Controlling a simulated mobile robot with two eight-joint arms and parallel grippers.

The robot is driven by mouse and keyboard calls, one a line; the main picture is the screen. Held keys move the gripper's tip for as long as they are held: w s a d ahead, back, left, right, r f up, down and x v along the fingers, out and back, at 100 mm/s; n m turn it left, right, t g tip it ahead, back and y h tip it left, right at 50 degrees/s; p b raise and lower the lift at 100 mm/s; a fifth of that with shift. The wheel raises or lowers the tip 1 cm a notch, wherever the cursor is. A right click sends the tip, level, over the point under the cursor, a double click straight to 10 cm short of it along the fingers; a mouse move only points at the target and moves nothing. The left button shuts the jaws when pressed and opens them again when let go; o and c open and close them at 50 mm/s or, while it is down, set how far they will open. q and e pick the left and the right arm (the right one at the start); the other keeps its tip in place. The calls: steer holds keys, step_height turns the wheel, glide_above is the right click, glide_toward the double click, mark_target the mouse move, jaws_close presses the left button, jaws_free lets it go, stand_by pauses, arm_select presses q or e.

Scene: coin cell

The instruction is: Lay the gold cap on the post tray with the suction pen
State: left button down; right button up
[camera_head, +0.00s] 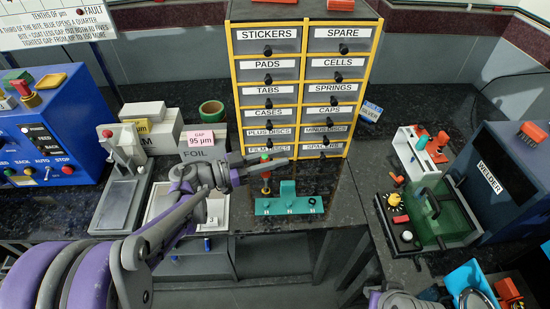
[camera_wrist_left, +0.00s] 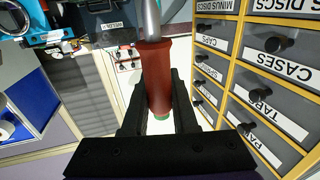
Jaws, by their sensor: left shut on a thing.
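My left gripper (camera_head: 280,166) is shut on the red handle of the suction pen (camera_head: 266,182), above the bench in front of the drawer cabinet. In the left wrist view the pen (camera_wrist_left: 156,80) sits between the black fingers (camera_wrist_left: 158,115), with a grey shaft at one end and green at the other. A pale tray (camera_head: 217,212) lies partly hidden under my left arm; I cannot tell whether it is the post tray. I cannot make out the gold cap.
A teal block (camera_head: 290,205) stands right below the pen. The drawer cabinet (camera_head: 300,85) rises behind, with a CAPS drawer (camera_head: 325,113). A FOIL box (camera_head: 203,145) and a grey press (camera_head: 122,190) are left. The welder (camera_head: 495,180) and a green-covered fixture (camera_head: 445,215) are right.

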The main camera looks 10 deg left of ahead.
arm_select(q)
steer(key=shift+f+b, duration=2.05)
steer(key=shift+f, duration=1.15)
step_height(320, 180, up, 6)
steer(key=p, duration=0.4)
steer(key=shift+r, duration=0.25)
stand_by(0.4)
